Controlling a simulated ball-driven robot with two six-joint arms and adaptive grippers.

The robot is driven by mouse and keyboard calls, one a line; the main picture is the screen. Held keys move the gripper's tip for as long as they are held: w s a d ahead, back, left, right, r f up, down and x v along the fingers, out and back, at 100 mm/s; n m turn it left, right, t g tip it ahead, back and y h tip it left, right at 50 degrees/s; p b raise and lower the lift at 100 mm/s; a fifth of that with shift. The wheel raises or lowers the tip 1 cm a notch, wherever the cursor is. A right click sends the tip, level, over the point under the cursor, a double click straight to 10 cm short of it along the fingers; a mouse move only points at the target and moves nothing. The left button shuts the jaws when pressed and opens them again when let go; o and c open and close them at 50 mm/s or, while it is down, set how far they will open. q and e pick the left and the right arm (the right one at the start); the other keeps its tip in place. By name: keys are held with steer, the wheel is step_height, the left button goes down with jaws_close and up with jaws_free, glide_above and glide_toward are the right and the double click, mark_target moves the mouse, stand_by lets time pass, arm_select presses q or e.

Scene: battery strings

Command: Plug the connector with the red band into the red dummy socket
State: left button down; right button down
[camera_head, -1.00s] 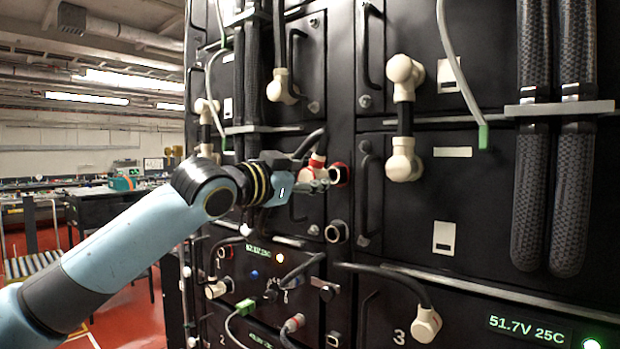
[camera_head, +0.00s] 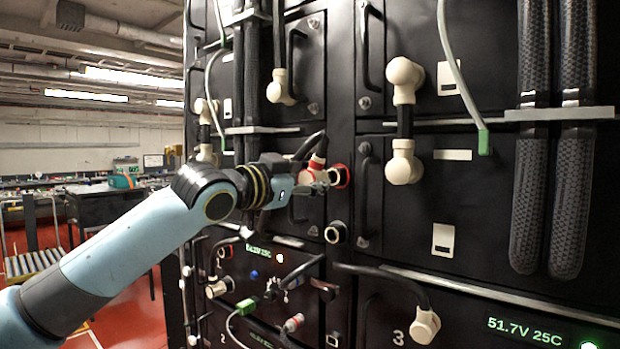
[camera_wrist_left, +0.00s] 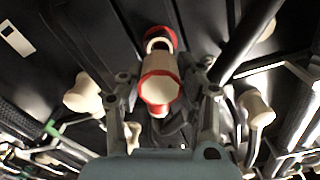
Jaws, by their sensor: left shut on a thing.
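The connector with the red band (camera_head: 316,166) is pale with a black cable at its back. My left gripper (camera_head: 318,182) is shut on it, and the fingers show on both sides of it in the left wrist view (camera_wrist_left: 162,92). The red dummy socket (camera_head: 340,176) is a dark opening with a red ring on the black rack face, just right of the connector. In the left wrist view the socket (camera_wrist_left: 158,34) lies straight beyond the connector (camera_wrist_left: 160,78), whose nose points at it. I cannot tell whether the tip has entered. My right gripper is not in view.
Pale elbow connectors (camera_head: 404,162) and a black rack handle (camera_head: 366,200) stand out to the right. Thick braided cables (camera_head: 574,180) hang at the far right. Lower cables and plugs crowd below my gripper.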

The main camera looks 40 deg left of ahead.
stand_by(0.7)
arm_select(q)
steer(key=shift+w+d+p, duration=0.1)
steer(key=shift+w+p, duration=0.25)
steer(key=shift+w, duration=1.4)
steer(key=c, duration=0.8)
jaws_free()
steer(key=s, duration=0.6)
steer(key=shift+s+a, duration=0.35)
steer(key=shift+s, duration=0.05)
steer(key=shift+s+d, duration=0.1)
steer(key=shift+s, duration=0.2)
